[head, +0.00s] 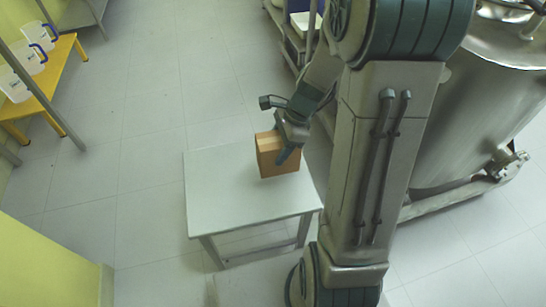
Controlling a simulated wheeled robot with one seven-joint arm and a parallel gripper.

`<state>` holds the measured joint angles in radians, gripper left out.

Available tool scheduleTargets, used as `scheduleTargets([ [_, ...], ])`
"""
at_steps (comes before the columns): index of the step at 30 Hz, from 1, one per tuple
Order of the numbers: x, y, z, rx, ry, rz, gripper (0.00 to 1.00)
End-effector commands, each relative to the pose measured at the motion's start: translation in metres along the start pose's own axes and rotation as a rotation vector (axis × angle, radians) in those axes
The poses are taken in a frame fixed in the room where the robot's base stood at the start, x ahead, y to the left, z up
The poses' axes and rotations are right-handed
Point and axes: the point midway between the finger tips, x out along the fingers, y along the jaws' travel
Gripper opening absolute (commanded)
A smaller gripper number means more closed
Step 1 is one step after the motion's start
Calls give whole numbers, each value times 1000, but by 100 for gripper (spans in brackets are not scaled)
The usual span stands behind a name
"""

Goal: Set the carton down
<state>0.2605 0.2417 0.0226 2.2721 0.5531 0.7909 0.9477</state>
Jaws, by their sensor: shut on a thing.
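The carton (268,158) is a small brown box at the back right part of a pale grey table (225,200). My gripper (283,150) reaches it from the upper right and is shut on it. One finger lies along the carton's front right side; the other is hidden. The carton looks upright. I cannot tell whether its base touches the table top or is slightly above it.
The table's left and front parts are bare. A large steel vessel (470,110) stands at the right. A yellow bench (45,85) with several clear jugs (30,58) is at the upper left. A yellow-green wall (45,255) is at the lower left. Tiled floor lies between.

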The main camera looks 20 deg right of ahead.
Motion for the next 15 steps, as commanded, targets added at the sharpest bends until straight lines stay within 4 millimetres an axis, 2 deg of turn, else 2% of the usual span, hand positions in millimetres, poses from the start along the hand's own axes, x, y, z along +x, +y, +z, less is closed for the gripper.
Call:
scheduleTargets([
  [1, 7, -7, -1, -2, 0, 0, 29],
  [4, 11, -15, 1, -3, 0, -1, 29],
  [8, 17, -17, -1, -1, 0, 0, 29],
  [15, 48, -17, -14, -1, 0, 1, 29],
])
